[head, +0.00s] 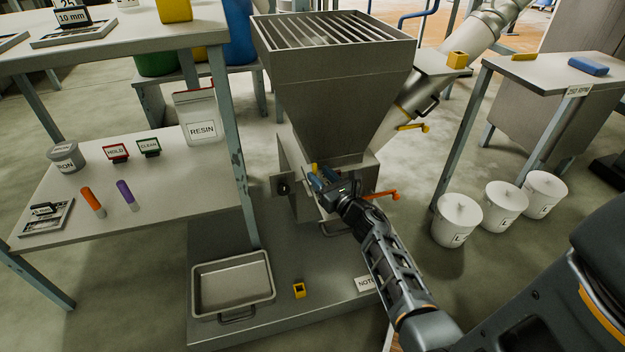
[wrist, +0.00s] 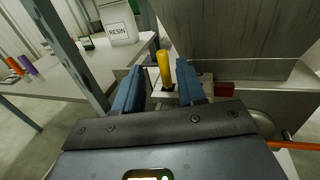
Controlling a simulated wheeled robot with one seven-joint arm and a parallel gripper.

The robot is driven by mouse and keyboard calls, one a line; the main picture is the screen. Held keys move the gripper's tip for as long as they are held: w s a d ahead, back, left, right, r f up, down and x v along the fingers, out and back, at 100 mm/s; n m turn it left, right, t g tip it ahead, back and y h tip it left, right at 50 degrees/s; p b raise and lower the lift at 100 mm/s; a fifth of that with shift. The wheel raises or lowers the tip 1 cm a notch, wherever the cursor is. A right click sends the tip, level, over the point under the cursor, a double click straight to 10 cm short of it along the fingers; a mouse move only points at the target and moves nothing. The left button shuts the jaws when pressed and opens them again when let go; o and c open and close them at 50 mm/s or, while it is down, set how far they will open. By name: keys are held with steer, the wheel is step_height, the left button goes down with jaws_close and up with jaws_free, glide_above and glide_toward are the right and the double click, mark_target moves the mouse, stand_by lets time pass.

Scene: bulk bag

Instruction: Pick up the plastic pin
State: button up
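A yellow pin (wrist: 164,70), which looks like the plastic pin, stands upright by the lower front of the grey metal hopper (head: 335,100). In the head view only a small yellow part (head: 314,168) shows beside my fingertips. My gripper (head: 323,178) reaches to the hopper's lower body. In the wrist view my gripper (wrist: 160,80) is open, with its two blue fingers spread apart. The pin shows in the gap between the fingertips, nearer the right finger. I cannot tell how far ahead of the fingertips it is. Its lower end meets a pale metal surface.
A table (head: 150,215) at left holds orange (head: 93,202) and purple (head: 128,195) cylinders and a RESIN container (head: 201,118). An orange handle (head: 381,194) sits right of my gripper. White buckets (head: 457,220) stand at right.

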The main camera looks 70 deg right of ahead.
mark_target(315, 169)
steer(key=b+x, duration=0.1)
steer(key=x, duration=0.3)
steer(key=shift+w+d+f, duration=0.1)
steer(key=shift+d+f, duration=0.1)
steer(key=shift+d, duration=0.1)
jaws_close()
